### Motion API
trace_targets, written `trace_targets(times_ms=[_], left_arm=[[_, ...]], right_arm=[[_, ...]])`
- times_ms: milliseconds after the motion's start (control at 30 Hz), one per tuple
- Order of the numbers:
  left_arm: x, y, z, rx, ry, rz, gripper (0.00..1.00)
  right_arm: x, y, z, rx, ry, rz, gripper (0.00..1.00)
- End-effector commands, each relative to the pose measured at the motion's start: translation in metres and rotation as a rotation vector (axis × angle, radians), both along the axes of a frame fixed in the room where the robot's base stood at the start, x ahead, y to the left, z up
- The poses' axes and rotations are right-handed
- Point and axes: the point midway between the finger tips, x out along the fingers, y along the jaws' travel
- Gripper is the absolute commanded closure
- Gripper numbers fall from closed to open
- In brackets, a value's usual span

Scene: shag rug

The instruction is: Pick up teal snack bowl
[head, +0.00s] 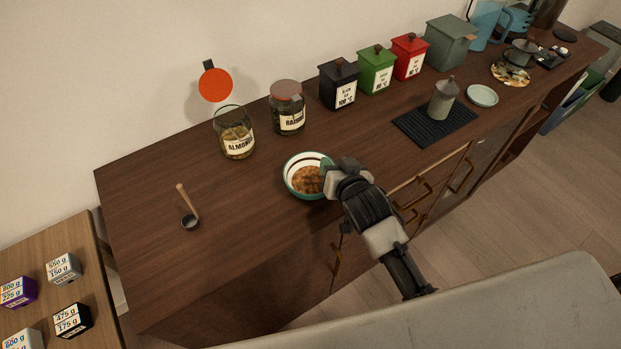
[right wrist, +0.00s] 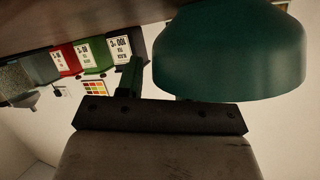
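The teal snack bowl (head: 291,187) stands on the dark wooden sideboard, holding brown snack pieces, with a pale inside and a dark ring. My right gripper (head: 329,178) is at its right rim in the head view and covers part of that side. In the right wrist view the bowl's teal outer wall (right wrist: 228,52) fills the upper right. One finger (right wrist: 130,76) of the gripper shows left of the wall, with a small gap to it. The other finger is hidden behind the bowl. My left gripper is not in view.
An almonds jar (head: 235,135), a raisins jar (head: 288,108) and several lidded canisters (head: 376,72) stand behind the bowl. A scoop (head: 189,208) lies to its left. A black mat (head: 420,132) with a grey jar is to the right. The counter between scoop and bowl is clear.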

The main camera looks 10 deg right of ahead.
Motion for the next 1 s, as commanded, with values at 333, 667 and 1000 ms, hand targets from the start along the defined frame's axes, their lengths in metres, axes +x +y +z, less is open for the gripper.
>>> trace_targets(times_ms=[333,667,1000], left_arm=[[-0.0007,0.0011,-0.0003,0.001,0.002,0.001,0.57],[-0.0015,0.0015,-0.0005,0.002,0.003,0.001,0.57],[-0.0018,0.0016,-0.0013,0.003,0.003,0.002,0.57]], right_arm=[[-0.0004,-0.0003,-0.0004,0.000,0.001,-0.001,1.00],[-0.0008,-0.0001,-0.0009,-0.001,0.003,0.000,1.00],[-0.0007,0.0000,0.0066,0.000,0.002,0.000,1.00]])
